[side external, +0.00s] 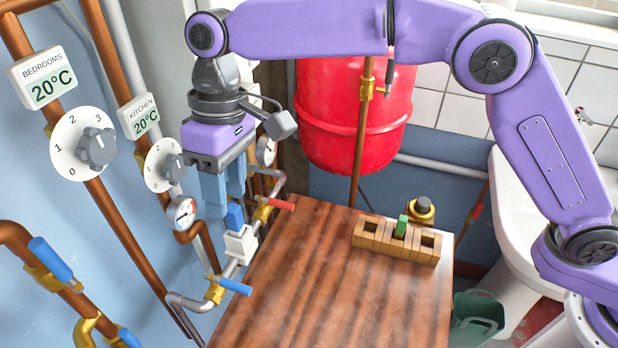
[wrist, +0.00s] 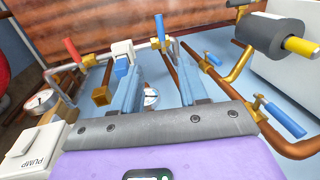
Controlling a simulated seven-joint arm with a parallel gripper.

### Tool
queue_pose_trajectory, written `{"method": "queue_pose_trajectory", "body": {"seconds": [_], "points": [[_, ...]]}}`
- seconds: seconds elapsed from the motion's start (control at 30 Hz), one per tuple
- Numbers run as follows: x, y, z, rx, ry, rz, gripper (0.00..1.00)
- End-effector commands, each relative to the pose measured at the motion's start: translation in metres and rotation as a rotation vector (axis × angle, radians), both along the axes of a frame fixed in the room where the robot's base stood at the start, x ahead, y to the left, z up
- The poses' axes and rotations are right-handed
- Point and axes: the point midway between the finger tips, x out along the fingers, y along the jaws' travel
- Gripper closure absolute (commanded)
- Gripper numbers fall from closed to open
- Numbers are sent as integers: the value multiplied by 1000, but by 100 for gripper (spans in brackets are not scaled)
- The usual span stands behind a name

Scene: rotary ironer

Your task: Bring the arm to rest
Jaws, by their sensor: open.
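My gripper (side external: 226,200) hangs from my purple arm at the left of the side view, with its blue fingers pointing down. The fingers are apart, with nothing seen held between them. It also shows in the wrist view (wrist: 154,62), its fingers reaching toward the pipework. A white box with a blue part on top (side external: 240,243) sits on the grey pipe just below and beside the fingertips. It also shows in the wrist view (wrist: 123,50), close to the left finger. I cannot tell whether a finger touches it.
A wooden table (side external: 310,290) carries a slotted block (side external: 368,235) with a green piece (side external: 401,226). Red (side external: 281,204) and blue (side external: 234,286) valve levers stick out by the table's left edge. Dials (side external: 82,146) and pipes line the left wall. A red tank (side external: 340,130) stands behind.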

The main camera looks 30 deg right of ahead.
Motion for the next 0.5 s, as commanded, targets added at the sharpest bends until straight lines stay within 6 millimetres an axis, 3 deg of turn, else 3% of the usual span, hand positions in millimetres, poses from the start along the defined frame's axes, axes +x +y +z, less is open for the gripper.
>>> {"method": "queue_pose_trajectory", "body": {"seconds": [0.27, 0.5], "points": [[-2, -9, 2, -3, -6, 5, 57], [-20, -66, 10, -22, -33, 39, 57]]}}
